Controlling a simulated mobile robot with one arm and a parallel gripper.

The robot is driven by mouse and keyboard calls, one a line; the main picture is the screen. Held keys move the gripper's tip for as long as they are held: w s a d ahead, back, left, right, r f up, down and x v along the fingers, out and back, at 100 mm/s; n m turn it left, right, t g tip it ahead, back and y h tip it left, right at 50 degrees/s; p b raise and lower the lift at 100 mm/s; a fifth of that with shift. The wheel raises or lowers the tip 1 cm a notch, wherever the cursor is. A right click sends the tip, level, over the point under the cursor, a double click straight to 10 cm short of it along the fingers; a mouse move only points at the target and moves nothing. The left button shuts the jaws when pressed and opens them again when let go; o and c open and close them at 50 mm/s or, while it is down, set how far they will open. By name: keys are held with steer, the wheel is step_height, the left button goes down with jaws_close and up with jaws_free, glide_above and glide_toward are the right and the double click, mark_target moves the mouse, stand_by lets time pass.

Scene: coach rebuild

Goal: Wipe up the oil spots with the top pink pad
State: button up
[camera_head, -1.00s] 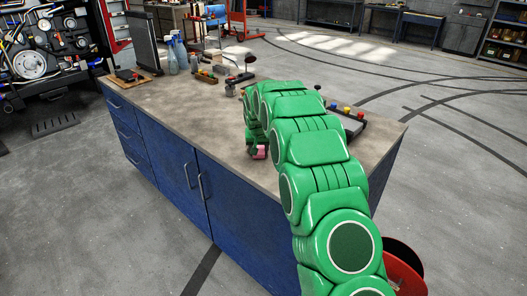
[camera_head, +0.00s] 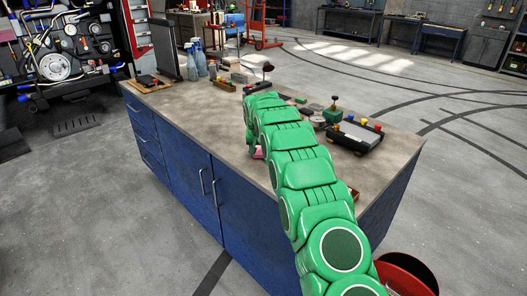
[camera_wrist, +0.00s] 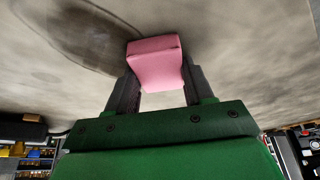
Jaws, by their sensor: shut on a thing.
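My gripper (camera_wrist: 155,92) is shut on a pink pad (camera_wrist: 156,62) in the wrist view. The pad sits between the two dark fingers, its far end beyond their tips, close to the worktop. I cannot tell whether it touches the surface. A dark rounded patch (camera_wrist: 85,38) lies on the worktop left of the pad; I cannot tell how much of it is oil and how much is shadow. In the head view only a sliver of the pink pad (camera_head: 258,153) shows beside my green arm, which hides the gripper. No other pink pad is clearly visible.
The worktop (camera_head: 195,112) tops a blue cabinet (camera_head: 185,165). A black tray with coloured knobs (camera_head: 355,136) stands right of my arm. Spray bottles (camera_head: 195,58), a black panel and small tools stand at the back. A red bin (camera_head: 408,270) is at lower right. The worktop's front left is clear.

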steer(key=shift+w+a+r, duration=0.1)
steer(key=shift+w+a, duration=0.05)
steer(key=shift+w, duration=0.05)
steer(key=shift+s+r, duration=0.1)
steer(key=shift+r, duration=3.75)
steer(key=shift+d, duration=0.2)
